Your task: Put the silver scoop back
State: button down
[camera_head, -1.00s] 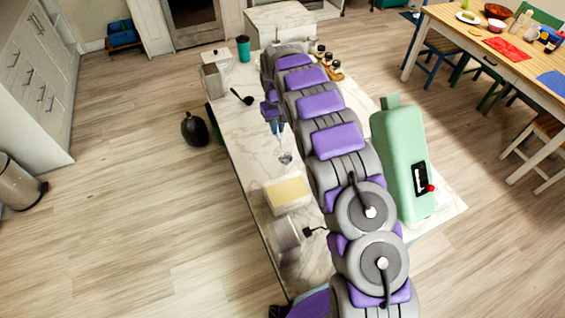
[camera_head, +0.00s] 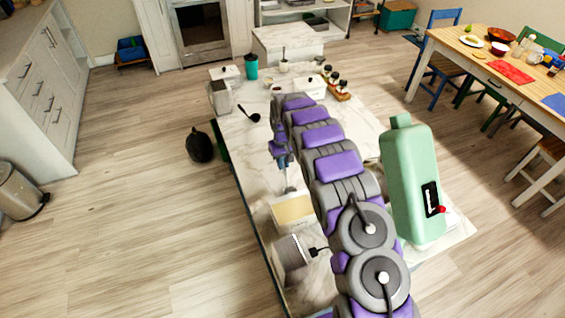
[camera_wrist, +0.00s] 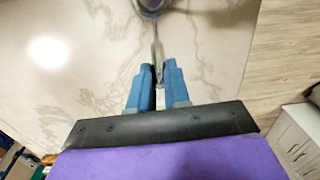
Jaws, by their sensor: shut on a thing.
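My gripper (camera_wrist: 160,78) is shut on the thin handle of the silver scoop (camera_wrist: 157,45) in the wrist view. The scoop's rounded, shiny bowl is beyond the fingertips and cut off by the top edge. In the head view my gripper (camera_head: 285,160) points down over the left side of the marble counter. A thin part of the scoop (camera_head: 289,180) shows under it, just behind an open box with tan contents (camera_head: 292,212). I cannot tell whether the scoop touches the counter.
A grey canister (camera_head: 290,252) with a black handle stands in front of the box. A black ladle (camera_head: 250,113), metal pitcher (camera_head: 220,97) and teal cup (camera_head: 251,66) are farther back. A mint-green appliance (camera_head: 410,180) stands right of my arm. Bare marble lies left of my gripper.

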jog(key=shift+d, duration=1.25)
jog(key=c, duration=1.5)
grip_release()
jog(key=o, duration=0.4)
jog(key=shift+a+f, duration=0.1)
jog(key=shift+a, duration=0.4)
jog(key=shift+c, duration=0.2)
jog(key=shift+o, duration=0.2)
jog(key=shift+a, duration=0.6)
jog(key=shift+d, duration=0.2)
notch_tip(320, 180, up, 12)
jog(key=p, duration=0.2)
jog(key=s+d+r+m, duration=0.2)
jog(key=s+d+r, duration=0.5)
jog(key=s+r, duration=0.25)
jog(key=s+d+r+m, duration=0.1)
jog(key=s+d+r, duration=0.5)
jog(key=s+r, duration=0.3)
jog(key=s+d+f+m+g, duration=0.1)
jog(key=s+d+m, duration=0.1)
jog(key=s, duration=3.1)
jog(key=shift+s+d+g, duration=0.15)
jog(key=shift+g, duration=0.15)
